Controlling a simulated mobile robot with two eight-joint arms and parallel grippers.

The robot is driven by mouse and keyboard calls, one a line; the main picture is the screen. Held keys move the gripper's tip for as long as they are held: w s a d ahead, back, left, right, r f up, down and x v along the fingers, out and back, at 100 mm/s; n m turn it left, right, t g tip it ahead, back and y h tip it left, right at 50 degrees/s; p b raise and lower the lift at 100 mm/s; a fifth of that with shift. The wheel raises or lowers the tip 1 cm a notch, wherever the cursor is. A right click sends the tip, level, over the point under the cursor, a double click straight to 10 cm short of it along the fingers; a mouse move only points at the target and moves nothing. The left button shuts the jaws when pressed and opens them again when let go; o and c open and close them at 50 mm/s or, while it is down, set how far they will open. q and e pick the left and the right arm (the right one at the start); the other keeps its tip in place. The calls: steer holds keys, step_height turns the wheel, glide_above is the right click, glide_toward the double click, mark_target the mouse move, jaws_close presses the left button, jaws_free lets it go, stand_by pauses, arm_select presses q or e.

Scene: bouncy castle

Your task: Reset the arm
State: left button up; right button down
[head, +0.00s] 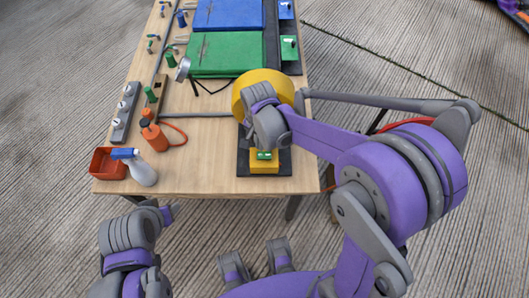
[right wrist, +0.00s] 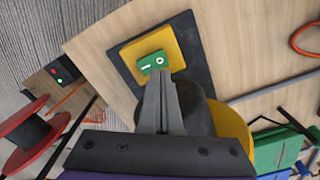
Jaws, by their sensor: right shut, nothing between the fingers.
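My right arm (head: 390,180) reaches in from the right over the front right part of the wooden table. Its gripper (head: 265,146) is beside a green rocker switch (head: 264,155) on a yellow block (head: 264,168) with a dark base plate. In the right wrist view the gripper's fingers (right wrist: 160,78) are together and empty, with their tips close to the lower edge of the green switch (right wrist: 153,63). I cannot tell whether they touch it.
A yellow round machine (head: 250,84) stands just behind the right gripper. A spray bottle (head: 140,170), a red bin (head: 108,165) and an orange bottle (head: 154,137) are at the table's left. Green (head: 225,52) and blue folded sheets lie at the back. The front middle is clear.

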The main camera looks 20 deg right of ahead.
step_height(320, 180, up, 2)
steer(key=shift+p, duration=0.5)
steer(key=s+d+r+n+t+p, duration=0.1)
steer(key=s+d+r+n+t, duration=0.1)
steer(key=s, duration=0.5)
steer(key=s+d+r+n+t+p, duration=0.2)
steer(key=s+d+r+n+t, duration=0.1)
steer(key=s+r+n, duration=0.4)
step_height(320, 180, up, 3)
steer(key=shift+d+f, duration=0.2)
steer(key=shift+d, duration=0.6)
